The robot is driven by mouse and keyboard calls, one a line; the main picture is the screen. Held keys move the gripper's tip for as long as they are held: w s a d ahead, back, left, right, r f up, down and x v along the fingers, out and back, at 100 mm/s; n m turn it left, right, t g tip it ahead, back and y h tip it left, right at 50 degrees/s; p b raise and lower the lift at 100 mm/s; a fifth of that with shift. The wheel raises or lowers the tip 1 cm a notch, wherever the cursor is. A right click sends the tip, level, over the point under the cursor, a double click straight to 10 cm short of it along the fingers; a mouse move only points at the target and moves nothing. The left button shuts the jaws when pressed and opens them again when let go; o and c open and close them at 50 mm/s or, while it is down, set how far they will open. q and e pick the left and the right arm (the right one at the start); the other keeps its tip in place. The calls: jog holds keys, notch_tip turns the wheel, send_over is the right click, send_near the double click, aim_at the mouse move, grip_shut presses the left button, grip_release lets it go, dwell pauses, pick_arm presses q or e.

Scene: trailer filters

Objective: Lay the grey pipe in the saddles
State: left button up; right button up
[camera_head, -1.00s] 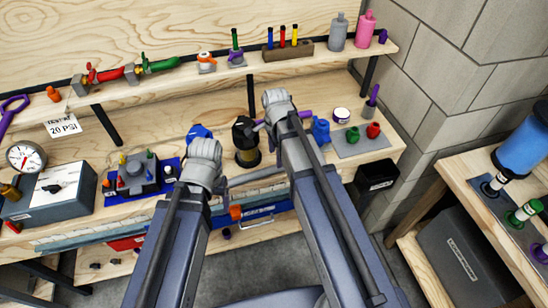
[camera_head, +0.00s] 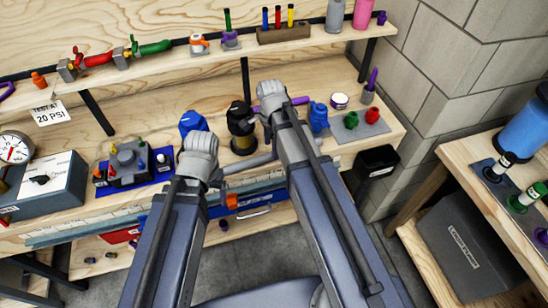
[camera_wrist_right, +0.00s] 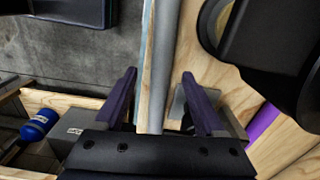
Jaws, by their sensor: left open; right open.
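The grey pipe (camera_head: 250,162) lies along the workbench, partly hidden behind my two arms. In the right wrist view the pipe (camera_wrist_right: 164,60) runs from the top edge down between the purple fingers of my right gripper (camera_wrist_right: 160,95), which is open. The fingers stand apart on either side of the pipe, and I cannot tell its height between them. In the head view the right wrist covers that gripper. My left gripper (camera_head: 214,186) is by the pipe's left part, its fingertips mostly hidden behind its own wrist. I cannot make out the saddles clearly.
A black-and-amber filter (camera_head: 241,130) and a blue cap (camera_head: 193,122) stand behind the pipe. Blue, green and red fittings (camera_head: 350,121) are to the right. A grey fixture (camera_head: 130,163) on a blue tray stands left. A shelf (camera_head: 180,62) runs above; a black bin (camera_head: 376,162) hangs right.

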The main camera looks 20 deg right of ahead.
aim_at(270, 153)
notch_tip(270, 153, down, 4)
jog(key=b, duration=0.3)
jog(key=shift+w+a+f, duration=0.1)
grip_shut()
dwell(0.4)
